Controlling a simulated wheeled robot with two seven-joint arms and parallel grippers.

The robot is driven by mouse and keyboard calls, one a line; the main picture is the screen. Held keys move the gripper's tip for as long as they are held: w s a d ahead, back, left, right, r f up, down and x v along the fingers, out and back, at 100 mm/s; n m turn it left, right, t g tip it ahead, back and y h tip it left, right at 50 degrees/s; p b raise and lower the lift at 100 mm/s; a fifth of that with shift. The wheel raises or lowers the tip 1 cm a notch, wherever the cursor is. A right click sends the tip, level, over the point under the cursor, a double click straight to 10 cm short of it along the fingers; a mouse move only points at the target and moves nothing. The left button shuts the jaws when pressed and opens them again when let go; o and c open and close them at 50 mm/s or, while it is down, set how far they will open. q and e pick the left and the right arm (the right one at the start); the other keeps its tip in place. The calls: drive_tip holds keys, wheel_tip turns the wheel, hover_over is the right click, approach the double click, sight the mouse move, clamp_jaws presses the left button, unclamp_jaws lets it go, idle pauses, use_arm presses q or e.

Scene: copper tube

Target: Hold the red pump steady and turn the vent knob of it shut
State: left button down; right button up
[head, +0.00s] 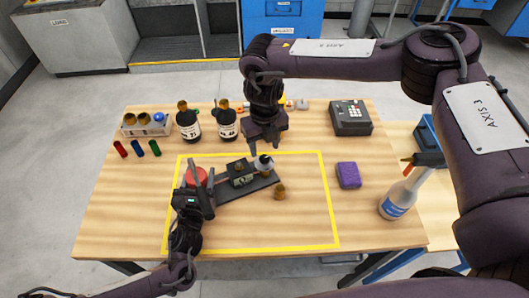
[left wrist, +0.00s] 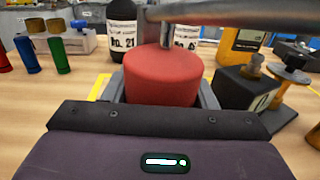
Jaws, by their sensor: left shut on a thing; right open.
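The red pump's round red body (head: 197,175) stands at the left end of a dark base bar (head: 228,192) inside the yellow outline. It also shows in the left wrist view (left wrist: 163,75), with a grey metal bar across its top. My left gripper (head: 193,190) is shut around the red body. A dark block with a small brass-coloured top (head: 240,172) sits mid-bar. A black-topped round knob (head: 264,164) stands at the bar's right end and shows in the left wrist view (left wrist: 291,59). My right gripper (head: 267,138) is open and empty, pointing down just behind that knob.
A small brass piece (head: 280,192) lies in front of the bar. Two dark bottles (head: 188,125) stand behind, beside a tray (head: 132,131). A purple block (head: 348,176), a spray bottle (head: 398,198) and a keypad device (head: 351,118) are on the right. The outlined area's front right is clear.

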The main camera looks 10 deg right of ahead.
sight(265, 157)
drive_tip(key=shift+f, duration=2.1)
drive_tip(key=shift+c, duration=0.3)
drive_tip(key=c, duration=0.9)
